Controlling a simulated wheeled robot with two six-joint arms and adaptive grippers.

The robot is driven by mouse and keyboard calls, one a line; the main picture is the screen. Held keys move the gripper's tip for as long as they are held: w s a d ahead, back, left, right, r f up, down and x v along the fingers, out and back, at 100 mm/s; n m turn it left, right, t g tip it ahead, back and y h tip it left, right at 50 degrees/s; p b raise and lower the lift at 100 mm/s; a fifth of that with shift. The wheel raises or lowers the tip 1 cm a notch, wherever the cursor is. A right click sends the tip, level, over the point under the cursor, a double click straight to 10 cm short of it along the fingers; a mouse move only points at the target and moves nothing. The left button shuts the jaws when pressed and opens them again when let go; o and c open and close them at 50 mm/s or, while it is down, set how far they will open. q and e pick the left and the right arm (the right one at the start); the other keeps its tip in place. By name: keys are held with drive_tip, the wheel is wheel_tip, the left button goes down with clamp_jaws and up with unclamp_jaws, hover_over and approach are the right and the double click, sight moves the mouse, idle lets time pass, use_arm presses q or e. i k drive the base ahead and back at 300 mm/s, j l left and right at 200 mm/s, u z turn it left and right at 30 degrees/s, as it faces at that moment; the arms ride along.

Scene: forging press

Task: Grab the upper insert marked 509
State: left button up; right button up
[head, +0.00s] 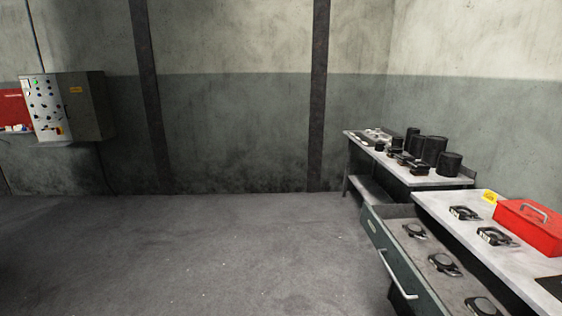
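No 509 marking can be read at this distance, so I cannot tell which piece is the upper insert. Several dark, roundish metal pieces lie in the open drawer (374,217) at the right, among them a far one (413,231), a middle one (444,264) and a near one (482,306) at the bottom edge. Two similar dark pieces sit on the bench top, one farther back (465,213) and one nearer (496,236). Neither of my grippers shows in the head view.
A red toolbox (530,229) and a yellow item (490,196) are on the bench (440,205). A table (400,170) behind holds black cylinders (433,150) and smaller parts. A control cabinet (85,105) hangs at left. The grey floor (200,260) is clear.

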sight(441, 262)
drive_tip(key=i+z, duration=0.1)
drive_tip(key=z, duration=0.85)
drive_tip(key=i+j+z, duration=0.95)
drive_tip(key=i+j, duration=0.1)
drive_tip(key=j, duration=0.3)
